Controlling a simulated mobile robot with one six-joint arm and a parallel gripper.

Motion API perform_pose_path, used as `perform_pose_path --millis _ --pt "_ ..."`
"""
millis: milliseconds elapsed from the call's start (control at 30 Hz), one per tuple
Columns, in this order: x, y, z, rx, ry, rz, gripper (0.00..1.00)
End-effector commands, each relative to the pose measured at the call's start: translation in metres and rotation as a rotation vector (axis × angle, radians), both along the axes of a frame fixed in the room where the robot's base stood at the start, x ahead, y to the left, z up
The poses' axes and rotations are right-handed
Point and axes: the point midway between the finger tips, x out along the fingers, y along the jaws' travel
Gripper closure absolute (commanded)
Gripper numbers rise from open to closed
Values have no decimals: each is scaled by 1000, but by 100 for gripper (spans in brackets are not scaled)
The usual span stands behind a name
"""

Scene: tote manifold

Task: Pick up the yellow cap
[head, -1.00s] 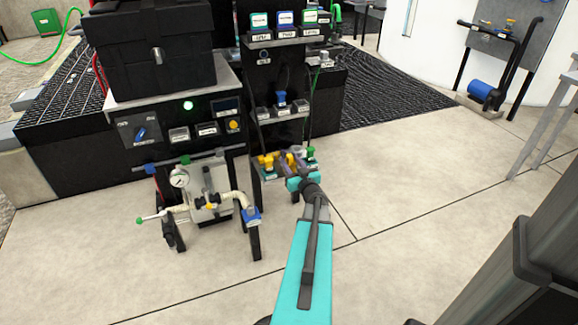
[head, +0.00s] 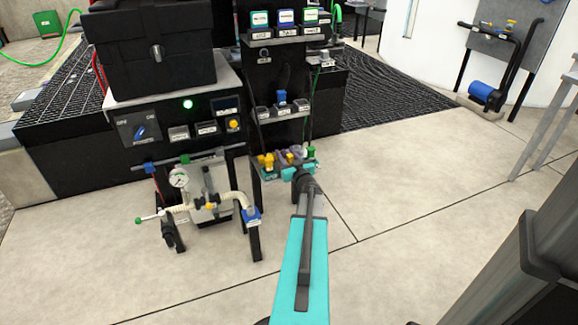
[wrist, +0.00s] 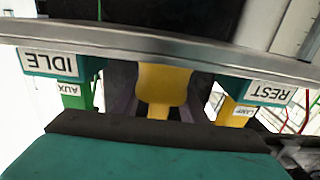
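The yellow cap (wrist: 163,86) is in the middle of the wrist view, between the two grey-purple fingers of my gripper (wrist: 160,100). The fingers look open, one on each side of it, and I cannot tell whether they touch it. In the head view the yellow cap (head: 290,157) is small, between the fingertips of my gripper (head: 289,154), at the low shelf of the black stand.
Another yellow piece (head: 265,161) stands left of the cap, and a green piece (head: 311,152) stands to its right. Labelled teal blocks (wrist: 55,64) flank the cap in the wrist view. A pipe rig with a gauge (head: 179,180) stands left.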

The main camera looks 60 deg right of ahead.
Motion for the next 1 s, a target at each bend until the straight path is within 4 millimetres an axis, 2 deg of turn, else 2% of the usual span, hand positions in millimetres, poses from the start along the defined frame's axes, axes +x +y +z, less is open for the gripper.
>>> perform_pose_path --millis 300,367,533,567,1000 --pt "-1 0 0 0 0 -1 61" --pt "-1 0 0 0 0 -1 69" --pt "-1 0 0 0 0 -1 98" --pt "-1 0 0 0 0 -1 100" --pt "-1 -1 5 -1 -1 -1 100"
